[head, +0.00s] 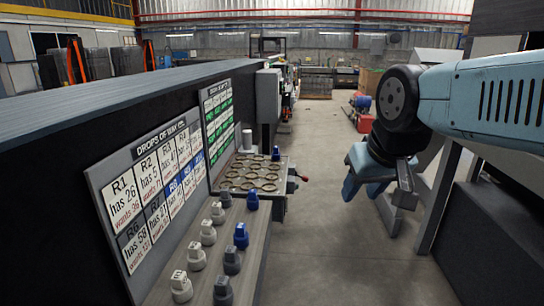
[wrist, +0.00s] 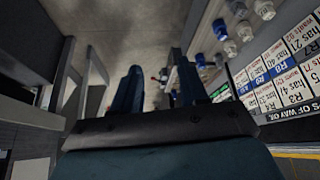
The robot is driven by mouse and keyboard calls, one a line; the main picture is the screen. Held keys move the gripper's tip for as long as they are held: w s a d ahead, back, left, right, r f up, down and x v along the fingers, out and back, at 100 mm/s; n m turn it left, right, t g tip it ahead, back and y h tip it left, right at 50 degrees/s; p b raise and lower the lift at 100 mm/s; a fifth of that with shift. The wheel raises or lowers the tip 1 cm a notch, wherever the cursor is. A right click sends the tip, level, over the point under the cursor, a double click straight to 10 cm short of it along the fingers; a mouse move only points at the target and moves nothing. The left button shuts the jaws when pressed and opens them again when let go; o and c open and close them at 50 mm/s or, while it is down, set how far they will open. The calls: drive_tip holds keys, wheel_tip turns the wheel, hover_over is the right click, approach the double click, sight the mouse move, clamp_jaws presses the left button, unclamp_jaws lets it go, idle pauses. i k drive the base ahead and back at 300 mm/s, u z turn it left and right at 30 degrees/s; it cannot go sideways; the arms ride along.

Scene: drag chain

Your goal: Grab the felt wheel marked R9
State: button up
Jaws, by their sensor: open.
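Several small knobbed wheels stand on the bench at the left in the head view: white ones (head: 196,256), dark grey ones (head: 232,260) and blue ones (head: 241,235). Their marks are too small to read, so I cannot tell which is R9. Some show along the bench at upper right in the wrist view, including a blue one (wrist: 221,30) and a white one (wrist: 264,9). My gripper (wrist: 160,85) is open and empty, its two fingers apart. In the head view it hangs over the aisle, right of the bench and apart from the wheels.
A sign board (head: 150,195) with R-numbered cells stands behind the wheels, with a second board (head: 218,120) beyond it. A tray with round rings (head: 250,176) sits farther along the bench. A dark cabinet (head: 490,245) stands at right.

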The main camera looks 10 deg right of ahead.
sight(275, 155)
drive_tip(key=u, duration=0.05)
drive_tip(key=k, duration=0.65)
drive_tip(key=z, duration=0.3)
drive_tip(key=i, duration=0.65)
drive_tip(key=z, duration=1.05)
drive_tip(key=i, duration=2.25)
drive_tip(key=u, duration=0.75)
drive_tip(key=i, duration=0.8)
drive_tip(key=u, duration=0.9)
drive_tip(key=i, duration=0.6)
